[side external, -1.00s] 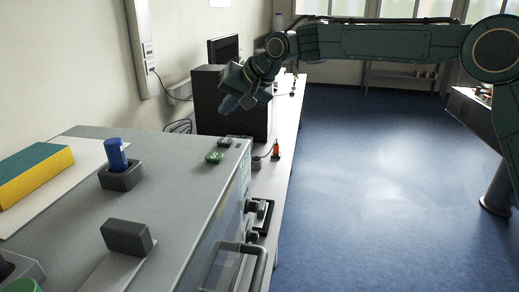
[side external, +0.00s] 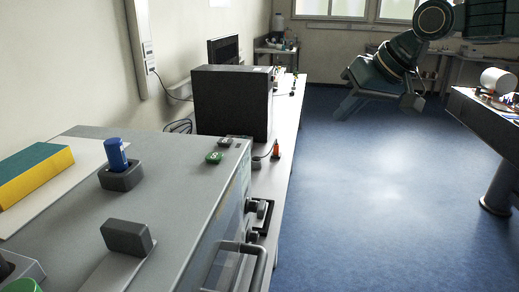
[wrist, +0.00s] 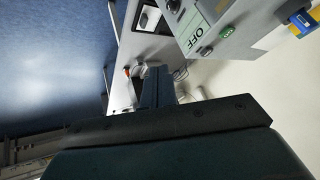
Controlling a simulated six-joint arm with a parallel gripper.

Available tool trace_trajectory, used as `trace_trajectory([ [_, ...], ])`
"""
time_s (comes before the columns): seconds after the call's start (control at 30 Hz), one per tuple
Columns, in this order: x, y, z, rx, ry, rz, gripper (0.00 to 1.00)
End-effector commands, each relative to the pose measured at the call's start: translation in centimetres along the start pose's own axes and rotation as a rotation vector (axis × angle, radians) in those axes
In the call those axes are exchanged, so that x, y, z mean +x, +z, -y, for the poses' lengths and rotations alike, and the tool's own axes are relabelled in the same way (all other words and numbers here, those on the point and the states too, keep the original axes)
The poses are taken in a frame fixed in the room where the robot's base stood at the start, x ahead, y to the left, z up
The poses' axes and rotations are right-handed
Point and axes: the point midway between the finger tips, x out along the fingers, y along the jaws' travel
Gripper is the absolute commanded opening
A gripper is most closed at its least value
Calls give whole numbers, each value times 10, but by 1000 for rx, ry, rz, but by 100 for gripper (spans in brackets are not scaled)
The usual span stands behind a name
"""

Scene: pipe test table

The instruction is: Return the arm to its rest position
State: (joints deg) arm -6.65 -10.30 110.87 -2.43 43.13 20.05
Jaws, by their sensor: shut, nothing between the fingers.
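My gripper (side external: 346,109) hangs in free air at the upper right of the side external view, over the blue floor and well clear of the bench. In the wrist view its fingers (wrist: 157,76) are together, with nothing seen between them. My arm reaches in from the upper right edge, and much of it is out of frame.
A grey test bench (side external: 185,165) carries a blue cylinder (side external: 116,154) in a dark holder (side external: 121,178), a yellow-green block (side external: 35,174) and green buttons (side external: 214,157). A black box (side external: 232,103) stands behind. Another table (side external: 490,119) is at right. Open floor (side external: 370,200) lies between.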

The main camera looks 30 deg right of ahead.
Motion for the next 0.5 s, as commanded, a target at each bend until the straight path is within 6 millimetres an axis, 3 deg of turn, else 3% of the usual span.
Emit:
trace_trajectory([
  [0.2,-29,57,-33,-63,39,28,0],
  [0.5,-51,142,-73,-152,86,78,0],
])
